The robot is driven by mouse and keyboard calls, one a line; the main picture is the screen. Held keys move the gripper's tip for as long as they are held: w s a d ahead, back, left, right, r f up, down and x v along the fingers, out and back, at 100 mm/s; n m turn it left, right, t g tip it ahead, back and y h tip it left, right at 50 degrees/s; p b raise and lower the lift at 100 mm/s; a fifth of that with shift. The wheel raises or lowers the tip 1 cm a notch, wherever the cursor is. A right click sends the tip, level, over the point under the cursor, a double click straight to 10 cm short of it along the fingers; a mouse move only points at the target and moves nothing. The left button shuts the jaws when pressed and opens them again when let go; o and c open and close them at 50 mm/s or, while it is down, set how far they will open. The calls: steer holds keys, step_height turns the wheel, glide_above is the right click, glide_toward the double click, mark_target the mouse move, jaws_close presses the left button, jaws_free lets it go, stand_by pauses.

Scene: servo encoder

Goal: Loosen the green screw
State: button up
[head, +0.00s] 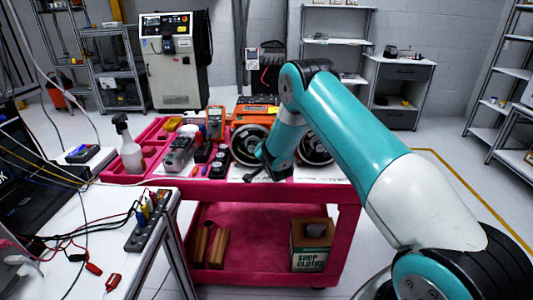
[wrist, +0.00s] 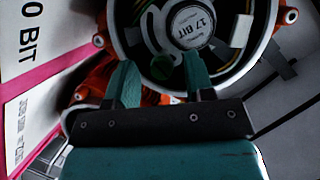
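My gripper (wrist: 158,62) shows in the wrist view with its two teal fingers apart and nothing visibly held. A dark green round spot (wrist: 163,68), apparently the green screw, lies between and beyond the fingertips. It is dim, and I cannot tell its exact distance from the fingers. It sits near the lower part of the dark encoder housing, whose round label (wrist: 194,26) reads "17 BIT". In the head view my gripper (head: 262,172) is low over the pink cart, between two round encoder housings, the left (head: 246,145) and the right (head: 317,148). The screw cannot be made out there.
The pink cart (head: 330,193) also holds a multimeter (head: 214,122), an orange case (head: 258,108) and a spray bottle (head: 128,146). A white bench with cables (head: 95,215) stands at the front left. A white "0 BIT" panel (wrist: 32,70) lies left in the wrist view.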

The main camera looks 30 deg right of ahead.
steer(key=b+v, duration=0.8)
steer(key=v, duration=0.9)
steer(key=shift+s, duration=0.2)
steer(key=s+a+r+n+g+y, duration=0.25)
steer(key=s+a+g, duration=0.2)
steer(key=a, duration=0.25)
steer(key=s+a+r+n+g+y, duration=0.1)
steer(key=s+a+n+g+y, duration=0.25)
steer(key=s+a, duration=0.35)
steer(key=s+a+r+n+g+y, duration=0.1)
steer(key=s+a+r+n+g, duration=0.2)
steer(key=s+a+n, duration=0.2)
steer(key=s+a+r+n+g+y, duration=0.1)
steer(key=s+a+r+n+g, duration=0.2)
steer(key=s+n, duration=0.6)
steer(key=s+a, duration=0.1)
steer(key=s, duration=0.3)
steer(key=shift+a+r+y, duration=0.15)
steer(key=shift+a+y, duration=0.25)
